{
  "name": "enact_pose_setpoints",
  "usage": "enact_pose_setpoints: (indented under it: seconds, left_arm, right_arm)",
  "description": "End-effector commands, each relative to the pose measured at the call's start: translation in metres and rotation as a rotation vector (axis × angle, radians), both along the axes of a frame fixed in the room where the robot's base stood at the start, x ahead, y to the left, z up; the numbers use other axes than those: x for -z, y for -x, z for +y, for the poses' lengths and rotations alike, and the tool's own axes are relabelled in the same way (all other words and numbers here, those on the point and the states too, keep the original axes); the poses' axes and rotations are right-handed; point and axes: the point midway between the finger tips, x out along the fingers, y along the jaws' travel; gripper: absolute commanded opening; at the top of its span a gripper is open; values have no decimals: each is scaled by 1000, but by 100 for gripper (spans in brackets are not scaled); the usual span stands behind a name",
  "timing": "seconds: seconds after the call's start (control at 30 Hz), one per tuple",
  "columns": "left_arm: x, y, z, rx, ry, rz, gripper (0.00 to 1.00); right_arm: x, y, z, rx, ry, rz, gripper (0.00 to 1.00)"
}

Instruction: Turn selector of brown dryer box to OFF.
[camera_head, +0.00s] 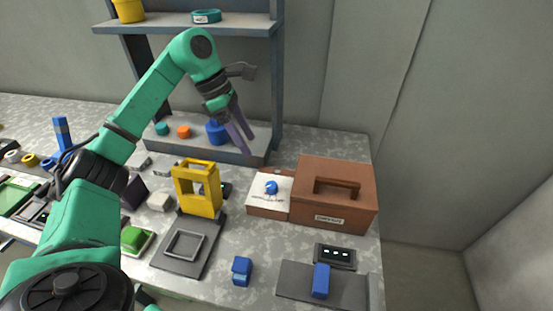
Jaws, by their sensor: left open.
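The brown dryer box (346,206) stands at the right end of the speckled table, with a brown handle on its lid and a small label on its front. On its left is a white panel (264,202) carrying the blue selector knob (271,187). The markings around the knob are too small to read. My left gripper (241,140) is open and empty, pointing down above and behind the panel, to the upper left of the knob and apart from it. My right gripper is not in view.
A yellow frame (198,187) stands left of the panel. A shelf rack (279,80) with a blue cylinder (216,132) is behind. A blue block (241,270), a display (335,256) and a grey plate (294,281) lie in front. Bare tabletop lies just before the panel.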

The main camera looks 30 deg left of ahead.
Motion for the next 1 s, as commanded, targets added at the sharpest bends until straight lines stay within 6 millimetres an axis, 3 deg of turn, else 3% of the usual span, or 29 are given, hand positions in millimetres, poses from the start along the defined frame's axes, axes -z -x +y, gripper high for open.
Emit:
enact_pose_setpoints:
  seconds: [0.17, 0.37, 0.63, 0.8, 1.0]
  left_arm:
    - [18, -2, -7, 1, -1, 3, 71]
    - [64, -6, -27, 2, 2, 5, 71]
    - [121, -14, -50, 1, 2, 2, 71]
    - [134, -16, -54, 0, 1, 0, 71]
    - [134, -16, -54, 0, 1, 0, 71]
  right_arm:
    - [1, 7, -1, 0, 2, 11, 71]
    - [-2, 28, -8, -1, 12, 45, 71]
    - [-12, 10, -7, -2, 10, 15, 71]
    - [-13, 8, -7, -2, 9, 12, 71]
    - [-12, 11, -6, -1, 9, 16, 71]
